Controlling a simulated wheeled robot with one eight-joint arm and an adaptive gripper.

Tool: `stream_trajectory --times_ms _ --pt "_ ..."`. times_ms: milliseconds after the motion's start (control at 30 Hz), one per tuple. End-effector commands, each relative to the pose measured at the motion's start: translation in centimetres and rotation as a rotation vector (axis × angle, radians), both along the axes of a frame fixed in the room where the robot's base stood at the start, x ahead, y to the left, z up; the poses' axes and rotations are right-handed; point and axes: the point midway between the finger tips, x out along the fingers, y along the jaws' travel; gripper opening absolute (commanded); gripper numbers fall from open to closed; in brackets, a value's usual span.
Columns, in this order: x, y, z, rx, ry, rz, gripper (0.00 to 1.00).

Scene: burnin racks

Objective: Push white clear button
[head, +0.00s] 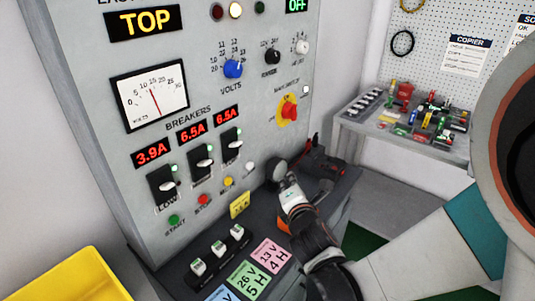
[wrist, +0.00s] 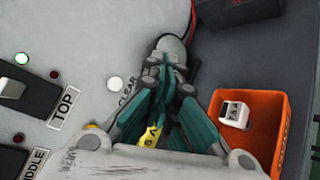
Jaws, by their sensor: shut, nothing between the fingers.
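The white clear button (head: 250,168) is on the lower right of the grey panel, at the right end of the row with the green, red and yellow buttons. In the wrist view the white button (wrist: 115,83) shows left of my fingers, beside the partly covered CLEAR label (wrist: 126,94). My gripper (wrist: 168,62) is shut and empty. Its fingertips are to the right of the button and apart from it in the picture; the depth gap to the panel is hard to tell. In the head view my gripper (head: 278,170) is right of the button.
The panel carries breaker switches (head: 203,163) and a red-yellow main switch (head: 288,109). An orange bin (wrist: 284,120) with a white block (wrist: 235,114) sits below on the dark ledge. A yellow tag (head: 239,204) stands near the panel's foot. A yellow bin (head: 75,275) is at lower left.

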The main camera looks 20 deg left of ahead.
Motion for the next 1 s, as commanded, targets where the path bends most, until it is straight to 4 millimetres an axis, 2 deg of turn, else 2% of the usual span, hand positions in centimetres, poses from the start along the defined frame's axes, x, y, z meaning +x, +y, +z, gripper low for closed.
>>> stream_trajectory --times_ms 267,800,1000 --pt "0.3 0.5 0.0 0.0 0.001 -0.001 0.0" --pt "2.7 6.5 0.0 0.0 0.0 0.0 0.0" --pt "3.3 7.8 0.0 0.0 0.0 -0.001 0.0"
